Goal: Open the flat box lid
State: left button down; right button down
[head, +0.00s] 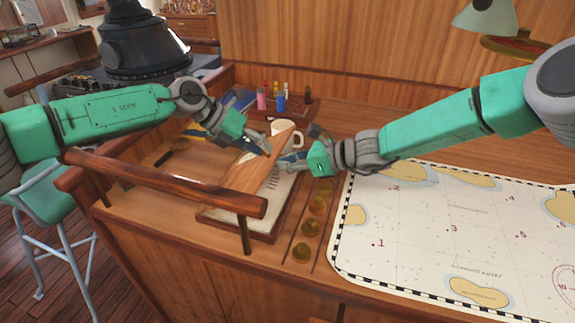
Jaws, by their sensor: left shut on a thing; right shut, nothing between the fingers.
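The flat box (262,236) lies on the wooden counter with its pale inside partly showing. Its wooden lid (245,174) is tilted up from the box. My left gripper (264,148) is shut on the lid at its upper part. My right gripper (283,166) is shut and empty close to the right side of the lid, above the box. Whether it touches the lid is unclear. The wooden rail and my grippers hide parts of the box and lid.
A wooden rail (165,182) runs in front of the box. A white mug (284,129) stands just behind the lid, near several coloured bottles (281,102). Brass discs (310,228) line the strip between the box and a sea chart (420,235) at right.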

pick_arm(q)
jog(key=shift+a, duration=0.1)
jog(key=shift+f, duration=0.15)
pick_arm(e)
jog(key=shift+w+a+r, duration=0.1)
jog(key=shift+a+r, duration=0.4)
jog(key=shift+r, duration=0.3)
pick_arm(q)
jog(key=c, duration=1.4)
grip_release()
pick_arm(e)
jog(key=shift+w+f, duration=0.1)
